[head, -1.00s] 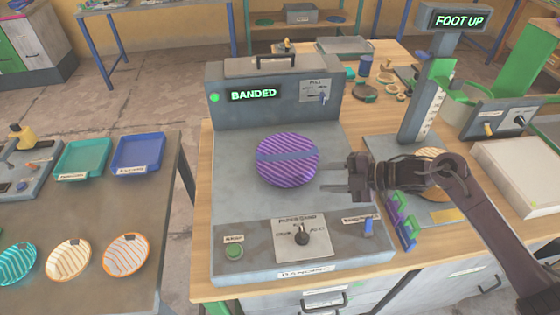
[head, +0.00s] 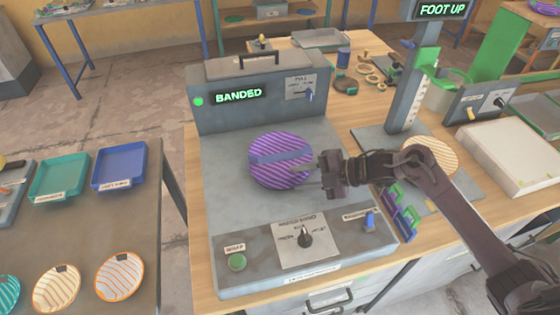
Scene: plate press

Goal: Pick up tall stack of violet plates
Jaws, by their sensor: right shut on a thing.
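The stack of violet striped plates (head: 272,158) sits on the bed of the grey banding machine (head: 232,180), with a blue-violet band across its top. My right gripper (head: 312,172) is at the right edge of the stack, its fingers shut on that edge. The fingertips are small and partly hidden against the plates. I cannot tell whether the stack is raised off the bed. My left gripper is not in view.
The machine's display (head: 239,95) reads BANDED. A press (head: 406,90) marked FOOT UP stands to the right, with an orange-striped plate (head: 432,152) beside it. A teal tray (head: 60,175) and a blue tray (head: 120,166) lie on the left table.

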